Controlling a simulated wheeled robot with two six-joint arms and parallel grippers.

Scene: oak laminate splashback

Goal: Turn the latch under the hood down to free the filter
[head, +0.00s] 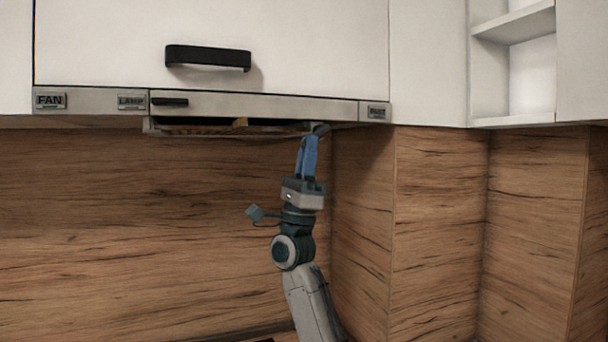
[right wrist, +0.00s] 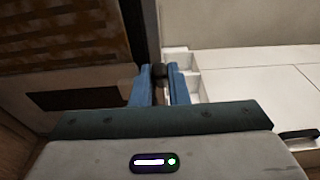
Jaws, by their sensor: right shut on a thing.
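The hood (head: 260,105) runs under the white wall cabinet, and the filter (head: 190,128) shows at its underside as a thin, slightly lowered panel. In the right wrist view the filter's brownish mesh (right wrist: 60,40) fills the upper left. My right gripper (head: 314,135) reaches up from below to the hood's underside, at the right end of the filter. Its blue fingers (right wrist: 160,80) are shut on a small dark piece, the latch (right wrist: 159,72). The latch is mostly hidden between the fingertips. My left gripper is not in view.
The hood front carries a FAN label (head: 50,101), a LAMP label (head: 131,102) and a small dark handle (head: 170,102). A black cabinet handle (head: 208,58) is above. The wood splashback (head: 130,220) stands behind, with a wood-faced corner (head: 430,220) right of my arm. Open space lies left below the hood.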

